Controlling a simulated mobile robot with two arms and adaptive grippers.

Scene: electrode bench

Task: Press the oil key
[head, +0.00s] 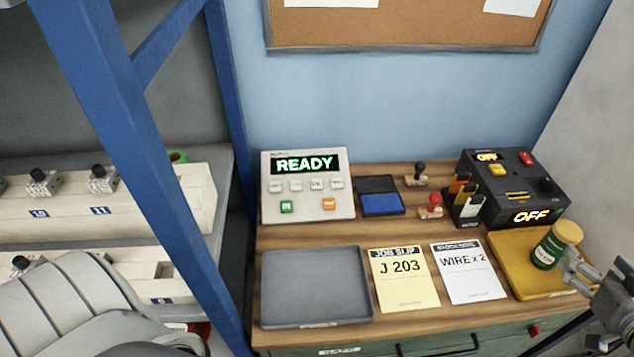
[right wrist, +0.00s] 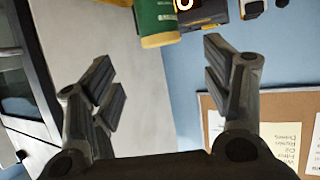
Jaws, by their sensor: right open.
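The grey terminal (head: 307,211) stands at the back left of the wooden bench, with a lit green READY display (head: 305,164). Below the display is a row of small pale keys (head: 296,185), with a green key (head: 287,207) and an orange key (head: 329,203) under them. The small key lettering is too blurred to tell surely which one is oil. My right gripper (head: 572,273) is at the far right by a green jar (head: 546,252), well away from the terminal. In the right wrist view its fingers (right wrist: 163,82) are spread and empty, with the jar (right wrist: 156,20) beyond them.
The jar stands on a yellow tray (head: 516,282). A black box (head: 497,210) showing OFF, stamps (head: 431,207) and a blue ink pad (head: 381,203) stand along the back. A grey tray (head: 315,287) and two paper slips (head: 404,279) lie in front. A blue post (head: 130,150) rises left.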

